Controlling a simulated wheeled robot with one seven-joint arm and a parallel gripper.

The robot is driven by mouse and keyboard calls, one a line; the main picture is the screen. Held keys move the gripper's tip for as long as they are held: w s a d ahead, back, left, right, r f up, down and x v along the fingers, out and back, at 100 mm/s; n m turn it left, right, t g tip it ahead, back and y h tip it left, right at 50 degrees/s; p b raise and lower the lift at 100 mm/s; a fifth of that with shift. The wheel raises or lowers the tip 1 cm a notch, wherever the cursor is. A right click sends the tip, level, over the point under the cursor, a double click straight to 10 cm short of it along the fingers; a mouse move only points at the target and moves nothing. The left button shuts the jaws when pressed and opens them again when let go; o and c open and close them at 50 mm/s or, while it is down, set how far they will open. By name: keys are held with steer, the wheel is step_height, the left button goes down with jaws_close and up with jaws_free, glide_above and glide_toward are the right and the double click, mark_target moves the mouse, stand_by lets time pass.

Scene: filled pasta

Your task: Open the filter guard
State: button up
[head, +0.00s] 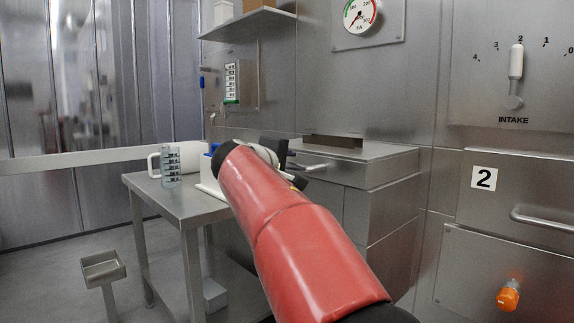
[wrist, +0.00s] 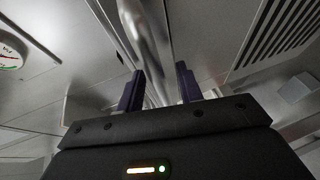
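No part is labelled as the filter guard. A steel housing (head: 375,167) with a flat top stands right of centre in the head view, and a short bar handle (head: 312,167) sticks out from its left side. My gripper (head: 286,154) is beside this handle, mostly hidden behind my red arm. In the wrist view my gripper (wrist: 158,84) is open, its two dark fingers apart. A shiny metal bar (wrist: 147,38) runs between and beyond the fingers. I cannot tell whether they touch it. A slotted vent panel (wrist: 278,32) shows at upper right.
A small tray on a post (head: 103,268) stands at lower left. At right are drawer 2 (head: 520,192), an orange knob (head: 508,296) and the intake lever (head: 515,75).

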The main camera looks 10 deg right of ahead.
steer(key=shift+w+d, duration=0.1)
jaws_close()
stand_by(0.3)
